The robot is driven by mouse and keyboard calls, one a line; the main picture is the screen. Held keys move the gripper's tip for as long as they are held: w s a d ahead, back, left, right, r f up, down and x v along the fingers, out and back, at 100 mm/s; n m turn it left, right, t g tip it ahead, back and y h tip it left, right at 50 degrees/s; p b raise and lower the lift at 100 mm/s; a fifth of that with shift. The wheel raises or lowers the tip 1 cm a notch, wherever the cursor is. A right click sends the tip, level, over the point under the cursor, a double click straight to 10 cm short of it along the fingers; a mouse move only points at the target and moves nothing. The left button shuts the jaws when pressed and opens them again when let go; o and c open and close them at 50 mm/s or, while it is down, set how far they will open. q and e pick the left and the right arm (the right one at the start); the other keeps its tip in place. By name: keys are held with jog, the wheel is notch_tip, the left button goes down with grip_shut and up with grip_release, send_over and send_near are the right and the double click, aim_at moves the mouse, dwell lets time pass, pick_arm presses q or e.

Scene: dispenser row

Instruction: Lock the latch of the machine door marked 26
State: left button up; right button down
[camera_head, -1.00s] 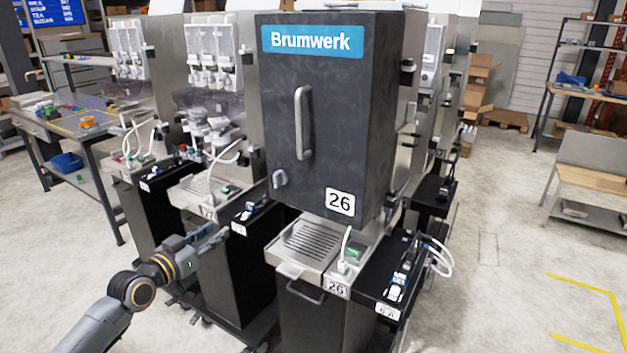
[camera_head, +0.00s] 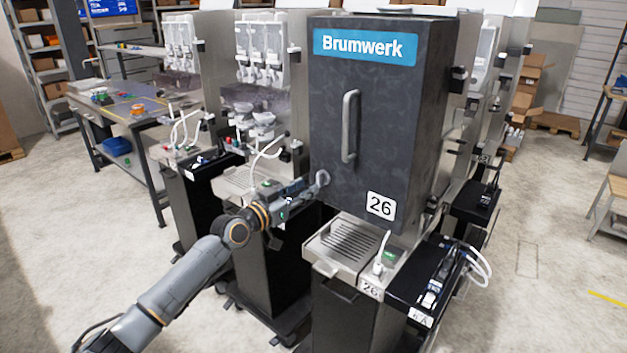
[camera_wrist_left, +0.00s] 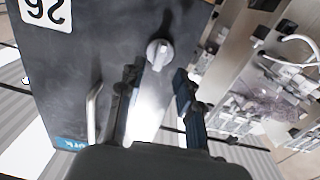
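The machine door (camera_head: 373,120) marked 26 is dark grey, with a blue Brumwerk sign on top and a vertical handle (camera_head: 350,126). It looks shut. The latch (camera_head: 322,178) is a small light-grey knob at the door's lower left. My left gripper (camera_head: 310,187) is beside the latch at the door's lower left corner. In the left wrist view the gripper (camera_wrist_left: 158,82) is open, its two fingers apart and empty. The latch (camera_wrist_left: 159,53) shows just beyond the fingertips, roughly between them; contact cannot be told. My right gripper is not in view.
A drip tray (camera_head: 345,242) and a black side unit (camera_head: 435,282) stand below the door. Neighbouring dispensers (camera_head: 262,65) stand close on the left, near my left arm. A worktable (camera_head: 125,105) is farther left. The floor at front left is clear.

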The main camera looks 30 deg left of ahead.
aim_at(318, 180)
pick_arm(q)
jog(key=shift+w+d, duration=0.15)
jog(key=shift+w, duration=0.9)
jog(key=shift+w+d, duration=0.15)
jog(key=shift+w, duration=0.9)
grip_shut()
